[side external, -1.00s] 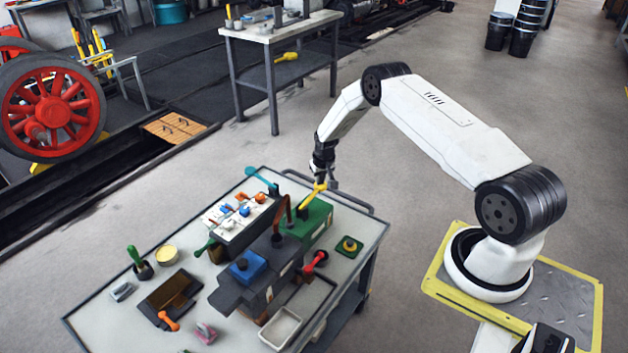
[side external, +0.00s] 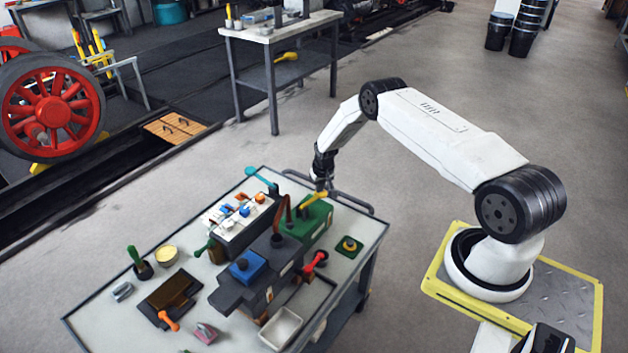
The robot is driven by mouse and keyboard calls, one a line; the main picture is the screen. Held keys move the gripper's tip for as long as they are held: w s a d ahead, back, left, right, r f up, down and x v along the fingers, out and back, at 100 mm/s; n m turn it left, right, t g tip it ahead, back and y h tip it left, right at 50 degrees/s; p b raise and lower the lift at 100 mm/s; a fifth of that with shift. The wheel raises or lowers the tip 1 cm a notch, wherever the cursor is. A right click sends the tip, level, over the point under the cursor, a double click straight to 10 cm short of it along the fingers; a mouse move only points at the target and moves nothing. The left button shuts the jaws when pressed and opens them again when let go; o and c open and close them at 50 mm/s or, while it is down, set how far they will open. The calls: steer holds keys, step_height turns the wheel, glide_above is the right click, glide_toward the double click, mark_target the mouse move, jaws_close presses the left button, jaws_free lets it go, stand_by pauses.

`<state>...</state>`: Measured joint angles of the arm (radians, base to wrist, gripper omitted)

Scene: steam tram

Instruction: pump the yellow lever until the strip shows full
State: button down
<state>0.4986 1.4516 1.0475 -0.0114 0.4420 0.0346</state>
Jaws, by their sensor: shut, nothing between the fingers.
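The yellow lever (side external: 313,199) sits on top of the green box (side external: 317,222) at the back right of the cart. It slants up to the right at a low angle. My gripper (side external: 320,187) is shut and empty, pointing down at the lever's outer end. I cannot tell whether it touches the lever. The fingertips are small and partly hidden behind the lever. I cannot make out the strip in this view.
The cart top (side external: 113,324) also holds a dark machine with a blue block (side external: 247,267), a red-knobbed lever (side external: 316,261), a teal lever (side external: 259,176), a green-and-yellow button (side external: 349,245) and a white tray (side external: 281,328). A rail edges the cart behind the gripper.

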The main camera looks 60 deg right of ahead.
steer(key=shift+r, duration=3.15)
steer(key=shift+f, duration=0.2)
steer(key=shift+f, duration=2.95)
steer(key=shift+r, duration=3.15)
steer(key=shift+f, duration=0.2)
